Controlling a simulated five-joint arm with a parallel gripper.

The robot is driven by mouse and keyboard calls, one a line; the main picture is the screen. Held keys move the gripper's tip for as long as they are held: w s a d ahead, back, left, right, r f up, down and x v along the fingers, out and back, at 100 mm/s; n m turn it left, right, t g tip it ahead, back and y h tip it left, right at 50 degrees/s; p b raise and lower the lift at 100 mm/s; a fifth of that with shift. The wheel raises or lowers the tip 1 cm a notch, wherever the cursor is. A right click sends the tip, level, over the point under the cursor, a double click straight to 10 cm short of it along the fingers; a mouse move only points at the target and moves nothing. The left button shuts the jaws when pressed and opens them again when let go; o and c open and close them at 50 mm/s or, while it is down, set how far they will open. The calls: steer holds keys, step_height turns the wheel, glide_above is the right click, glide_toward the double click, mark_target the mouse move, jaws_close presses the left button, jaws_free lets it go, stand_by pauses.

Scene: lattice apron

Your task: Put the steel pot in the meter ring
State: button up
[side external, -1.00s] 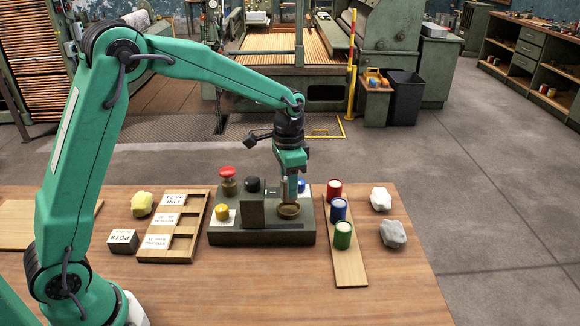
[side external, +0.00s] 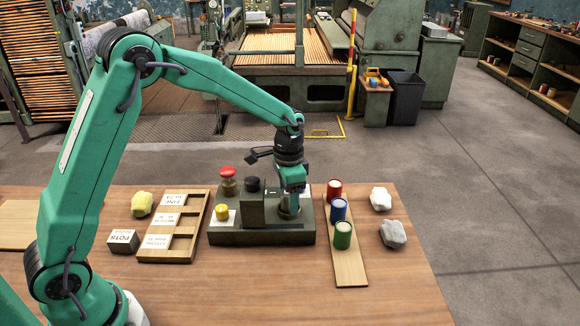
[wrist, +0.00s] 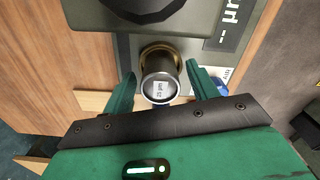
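The steel pot (wrist: 160,88), with a pale label on its top, stands between my fingers in the wrist view. Its lower end sits in the brass meter ring (wrist: 160,48), whose rim shows around the pot's far side. My gripper (wrist: 161,70) is around the pot, with a gap between pot and finger on the right and a narrower one on the left; it looks open. In the side view my gripper (side external: 289,205) is down at the ring on the dark green meter box (side external: 262,238), and mostly hides the pot and ring.
The box carries a red button (side external: 228,175), a yellow button (side external: 222,212) and a black knob (side external: 252,184). Red (side external: 334,190), blue (side external: 339,210) and green (side external: 343,235) pots stand on a board to the right. A slotted wooden tray (side external: 180,228) lies left.

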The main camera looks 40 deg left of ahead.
stand_by(0.3)
step_height(320, 180, up, 12)
steer(key=shift+r, duration=0.15)
stand_by(0.6)
stand_by(0.5)
steer(key=s+a+r+n+t, duration=0.25)
steer(key=s+r, duration=0.45)
steer(key=s, duration=0.5)
steer(key=s+a+f+n+t, duration=0.1)
steer(key=s+f+n+t, duration=0.1)
steer(key=s, duration=1.1)
steer(key=shift+s+n+t, duration=0.3)
steer(key=shift+n+t, duration=0.25)
